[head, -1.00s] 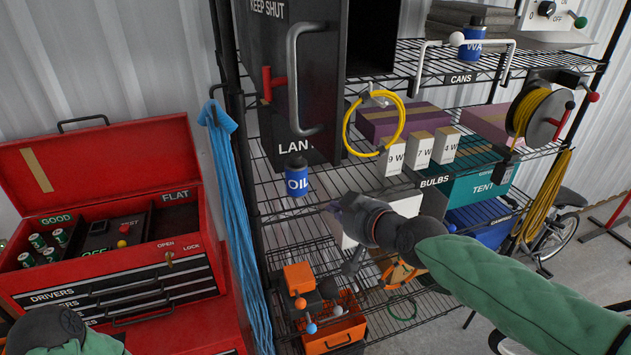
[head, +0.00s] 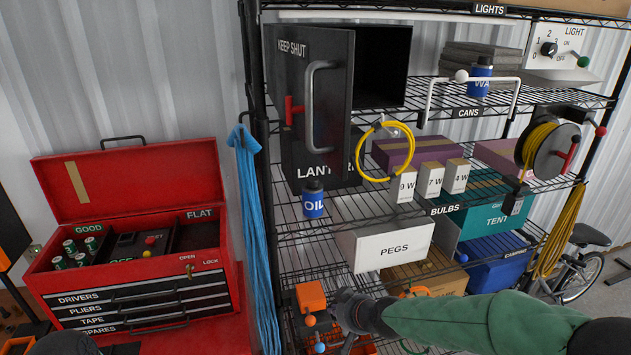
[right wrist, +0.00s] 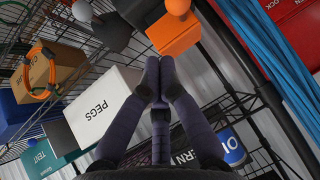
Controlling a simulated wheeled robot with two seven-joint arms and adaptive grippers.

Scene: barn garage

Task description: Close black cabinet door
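The black cabinet (head: 381,66) stands on the upper shelf with its dark interior showing. Its door (head: 336,135), marked "KEEP SHUT", hangs open on the left side. The door carries a long grey vertical handle (head: 310,105) and a red latch (head: 291,110). My right gripper (head: 345,303) is well below the door, in front of the lower shelf, touching neither door nor handle. In the right wrist view its fingertips (right wrist: 158,66) meet with nothing visible between them. At the head view's bottom left only a dark part of my left arm shows; its gripper is out of sight.
A blue oil can (head: 314,203) stands on the shelf below the door. A yellow cable loop (head: 384,180) hangs at the cabinet's right. A white PEGS box (head: 385,250) and an orange box (head: 311,296) are near my right gripper. A red toolbox (head: 130,235) stands left.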

